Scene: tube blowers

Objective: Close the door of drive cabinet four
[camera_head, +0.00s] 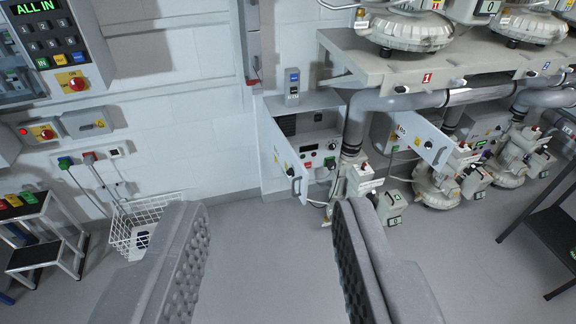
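My gripper (268,212) is open and empty, its two grey padded fingers wide apart over bare floor in the foreground. A grey wall cabinet (315,115) beyond it, near the centre, has its white door (284,157) swung open to the left, with a dark handle on its edge. Knobs, a small display and buttons show inside. A second cabinet (483,127) to the right also has an open door (423,137) with a handle. I cannot read a number four on either, so I cannot tell which is drive cabinet four. The gripper touches neither door.
Blowers and pipes (375,102) stand close right of the first cabinet, under a shelf (395,68). A wire basket (140,228) and step stool (45,243) are at left; a dark bench (555,230) is at right. The middle floor (270,270) is clear.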

